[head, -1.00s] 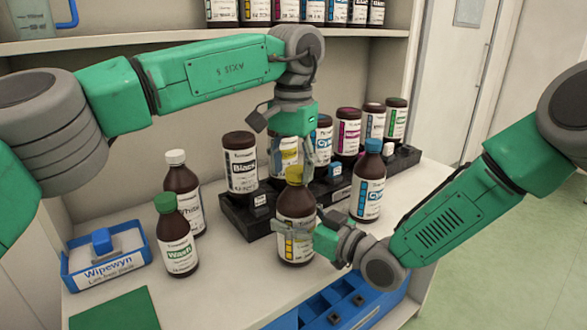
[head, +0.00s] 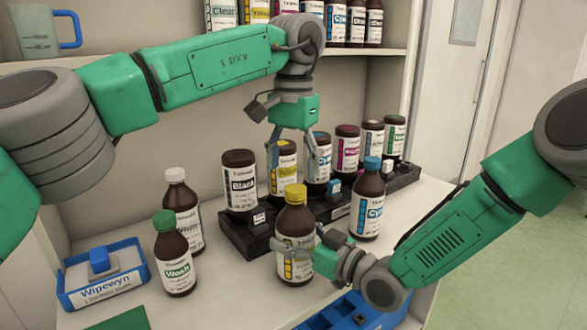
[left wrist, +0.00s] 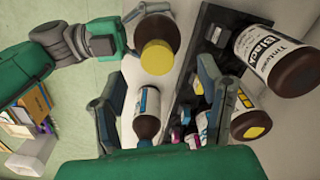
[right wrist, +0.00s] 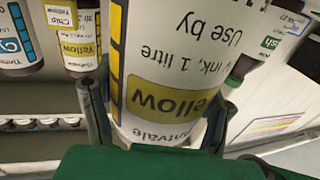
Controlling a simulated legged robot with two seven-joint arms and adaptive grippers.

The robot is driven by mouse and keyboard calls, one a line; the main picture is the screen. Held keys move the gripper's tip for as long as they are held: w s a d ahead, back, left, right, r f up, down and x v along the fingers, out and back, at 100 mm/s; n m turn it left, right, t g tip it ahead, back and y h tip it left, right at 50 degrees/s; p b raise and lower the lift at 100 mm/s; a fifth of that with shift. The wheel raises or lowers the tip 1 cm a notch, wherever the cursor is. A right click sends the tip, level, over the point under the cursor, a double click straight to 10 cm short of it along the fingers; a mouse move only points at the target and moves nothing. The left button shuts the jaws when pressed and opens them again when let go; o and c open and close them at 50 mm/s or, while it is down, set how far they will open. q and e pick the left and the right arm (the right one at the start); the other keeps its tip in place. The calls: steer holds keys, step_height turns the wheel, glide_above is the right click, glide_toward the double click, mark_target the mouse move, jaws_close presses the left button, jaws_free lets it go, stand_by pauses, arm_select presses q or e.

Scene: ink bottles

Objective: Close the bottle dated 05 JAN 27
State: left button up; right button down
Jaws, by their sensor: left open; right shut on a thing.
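A brown bottle with a yellow cap and a Yellow label (head: 294,221) stands upright near the middle of the table. Its yellow cap (head: 295,194) sits on its top; how tight it is I cannot tell. My right gripper (head: 308,250) is shut around this bottle's body. The right wrist view shows the Yellow label (right wrist: 170,75) between the fingers, upside down with "Use by" but no date visible. My left gripper (head: 292,160) is open and empty above the cap, apart from it. The yellow cap also shows in the left wrist view (left wrist: 157,57).
A black rack (head: 245,232) behind holds several ink bottles. A blue-capped Cyan bottle (head: 368,205) stands just right of the held bottle. Green-capped (head: 175,262) and white-capped (head: 183,205) bottles stand left, beside a blue Wipewyn box (head: 105,285). A blue tray (head: 350,312) lies in front.

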mark_target(296, 188)
arm_select(q)
steer(key=shift+c, duration=0.6)
steer(key=n, duration=0.7)
steer(key=shift+r, duration=0.15)
steer(key=n, duration=0.7)
steer(key=shift+d+r, duration=0.1)
steer(key=shift+r, duration=0.15)
steer(key=n, duration=0.6)
steer(key=shift+w+r+n, duration=0.1)
steer(key=shift+r+n, duration=0.1)
steer(key=shift+n, duration=0.2)
steer(key=n, duration=0.6)
steer(key=shift+r+n, duration=0.25)
steer(key=shift+n, duration=0.05)
steer(key=n, duration=0.4)
steer(key=shift+d+r, duration=0.1)
steer(key=shift+r, duration=0.05)
steer(key=n, duration=0.4)
steer(key=shift+r+n, duration=0.2)
steer(key=shift+n, duration=0.1)
steer(key=n, duration=0.4)
steer(key=shift+w+d+r, duration=0.1)
steer(key=shift+r, duration=0.05)
steer(key=n, duration=0.5)
steer(key=shift+r, duration=0.2)
steer(key=shift+f, duration=4.05)
